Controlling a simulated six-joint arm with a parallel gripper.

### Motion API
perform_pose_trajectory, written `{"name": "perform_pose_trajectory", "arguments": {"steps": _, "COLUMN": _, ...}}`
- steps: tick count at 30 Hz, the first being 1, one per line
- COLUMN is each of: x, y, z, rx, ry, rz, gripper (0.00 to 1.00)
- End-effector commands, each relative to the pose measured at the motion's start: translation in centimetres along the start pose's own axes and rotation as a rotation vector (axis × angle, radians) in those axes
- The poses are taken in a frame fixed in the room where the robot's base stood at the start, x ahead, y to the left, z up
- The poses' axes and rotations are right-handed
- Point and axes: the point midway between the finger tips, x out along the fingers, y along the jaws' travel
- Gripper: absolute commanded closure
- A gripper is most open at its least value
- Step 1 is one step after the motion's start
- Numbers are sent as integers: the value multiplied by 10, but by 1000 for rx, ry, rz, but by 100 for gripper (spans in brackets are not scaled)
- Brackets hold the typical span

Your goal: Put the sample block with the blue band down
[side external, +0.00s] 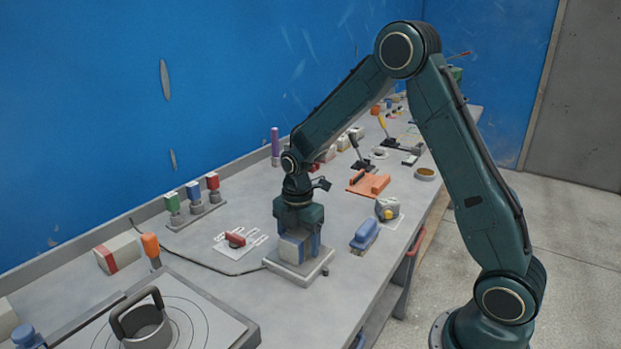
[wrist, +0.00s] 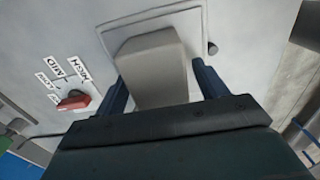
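The sample block (side external: 291,249) is pale, with blue beside and above its pale face in the side view; I cannot tell there the band from my blue fingers. It stands upright on, or just above, a grey square plate (side external: 312,276). My gripper (side external: 299,245) is pointing down over it. In the wrist view the block (wrist: 152,65) is between the two blue fingers of my gripper (wrist: 157,75), close to both. A narrow gap seems to show at the right finger, but contact is unclear. No blue band shows on the block's face there.
A red selector knob (side external: 235,239) with white labels is left of the plate. A blue-topped object (side external: 365,235) is close on the right. Behind are an orange fixture (side external: 369,184) and green, blue and red posts (side external: 194,197). A handled pot (side external: 145,321) is at the front left.

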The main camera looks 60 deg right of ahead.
Motion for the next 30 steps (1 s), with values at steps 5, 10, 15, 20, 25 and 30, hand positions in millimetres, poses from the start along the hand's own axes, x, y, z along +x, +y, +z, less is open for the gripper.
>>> {"name": "perform_pose_trajectory", "arguments": {"steps": 5, "x": 0, "y": 0, "z": 0, "rx": 0, "ry": 0, "rz": 0, "gripper": 28}}
{"name": "perform_pose_trajectory", "arguments": {"steps": 10, "x": -3, "y": 0, "z": 0, "rx": 0, "ry": 0, "rz": 1, "gripper": 28}}
{"name": "perform_pose_trajectory", "arguments": {"steps": 15, "x": -13, "y": 1, "z": 0, "rx": 0, "ry": 0, "rz": 3, "gripper": 28}}
{"name": "perform_pose_trajectory", "arguments": {"steps": 20, "x": -32, "y": 0, "z": 0, "rx": 0, "ry": 0, "rz": 3, "gripper": 28}}
{"name": "perform_pose_trajectory", "arguments": {"steps": 25, "x": -60, "y": 1, "z": 0, "rx": 0, "ry": -1, "rz": 5, "gripper": 28}}
{"name": "perform_pose_trajectory", "arguments": {"steps": 30, "x": -87, "y": 1, "z": 0, "rx": 0, "ry": 0, "rz": 3, "gripper": 28}}
